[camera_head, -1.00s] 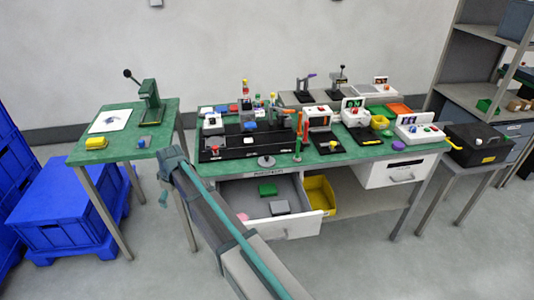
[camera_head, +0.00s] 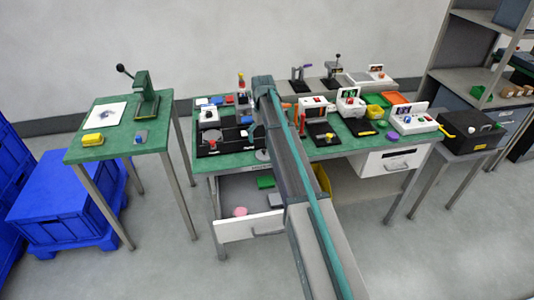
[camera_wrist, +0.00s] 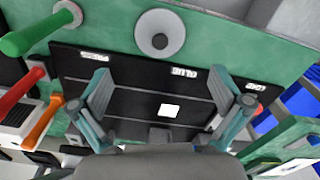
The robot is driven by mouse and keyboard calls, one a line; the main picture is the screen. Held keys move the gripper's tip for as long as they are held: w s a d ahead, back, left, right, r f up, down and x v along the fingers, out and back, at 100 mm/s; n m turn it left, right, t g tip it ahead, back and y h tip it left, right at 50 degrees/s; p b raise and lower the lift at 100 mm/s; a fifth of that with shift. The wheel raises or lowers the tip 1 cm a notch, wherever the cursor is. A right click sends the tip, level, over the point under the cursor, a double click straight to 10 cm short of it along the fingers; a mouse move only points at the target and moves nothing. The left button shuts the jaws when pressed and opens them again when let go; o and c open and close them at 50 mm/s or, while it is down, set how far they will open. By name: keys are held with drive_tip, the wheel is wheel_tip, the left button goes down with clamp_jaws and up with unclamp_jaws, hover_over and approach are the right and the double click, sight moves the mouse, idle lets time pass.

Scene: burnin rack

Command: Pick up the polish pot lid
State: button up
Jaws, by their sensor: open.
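A round light-grey disc with a darker raised centre, which looks like the polish pot lid (camera_wrist: 160,34), lies on the green bench top beside the black labelled tray (camera_wrist: 130,74). In the head view the disc (camera_head: 262,155) shows at the bench's front edge, partly hidden by my arm. My gripper (camera_wrist: 153,85) is open and empty in the wrist view. Its fingers are spread over the black tray, with the disc beyond the fingertips and apart from them. The head view does not clearly show my gripper.
Handled tools, one green (camera_wrist: 32,36), stand at the left of the wrist view. Below the bench, an open drawer (camera_head: 250,228) holds a pink and a green item. Several small devices crowd the bench's right half. A side table (camera_head: 110,152) stands left across a gap.

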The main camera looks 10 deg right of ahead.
sight(264, 150)
drive_tip(key=shift+s+f+p, duration=0.15)
drive_tip(key=shift+f+p, duration=0.95)
drive_tip(key=shift+f, duration=2.75)
drive_tip(key=shift+c, duration=0.2)
drive_tip(key=c, duration=1.1)
drive_tip(key=shift+s, duration=0.1)
drive_tip(key=shift+c, duration=0.8)
